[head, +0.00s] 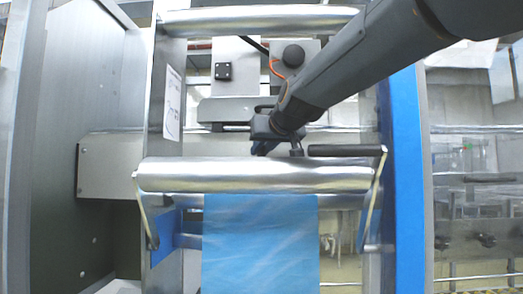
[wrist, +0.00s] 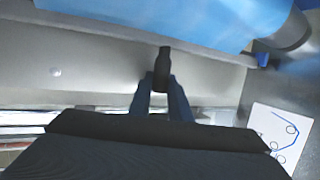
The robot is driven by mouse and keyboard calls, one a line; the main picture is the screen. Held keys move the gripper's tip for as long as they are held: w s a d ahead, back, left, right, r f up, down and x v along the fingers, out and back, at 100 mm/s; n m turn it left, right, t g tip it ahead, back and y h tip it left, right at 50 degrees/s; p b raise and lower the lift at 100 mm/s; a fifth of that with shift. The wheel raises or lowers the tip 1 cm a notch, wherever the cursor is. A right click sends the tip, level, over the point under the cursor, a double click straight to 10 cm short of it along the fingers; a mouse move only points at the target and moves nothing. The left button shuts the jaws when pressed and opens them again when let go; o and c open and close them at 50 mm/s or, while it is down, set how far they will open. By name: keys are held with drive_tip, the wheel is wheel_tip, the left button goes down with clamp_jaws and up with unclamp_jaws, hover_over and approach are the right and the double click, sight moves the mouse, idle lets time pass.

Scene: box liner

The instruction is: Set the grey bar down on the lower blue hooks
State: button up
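A shiny grey cylindrical bar (head: 255,176) lies level across the frame in the head view, its ends at two thin side levers. A blue sheet (head: 260,245) hangs below it. Blue bracket parts show low at the left (head: 164,238) and right (head: 371,215); their hook shape is not clear. My gripper (head: 278,149) points down just behind and above the bar's middle. In the wrist view, a dark piece (wrist: 163,68) shows between my two dark blue fingers (wrist: 160,92); whether they clamp it is unclear.
A dark handle (head: 347,150) sticks out inward from the top of the right lever (head: 368,200). A grey beam (head: 105,165) crosses behind. A blue post (head: 405,180) stands at the right. A sheet with a blue drawing (wrist: 280,140) is on the side wall.

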drive_tip(key=shift+o, duration=0.8)
drive_tip(key=shift+r, duration=0.15)
drive_tip(key=p+v, duration=0.4)
drive_tip(key=v, duration=0.8)
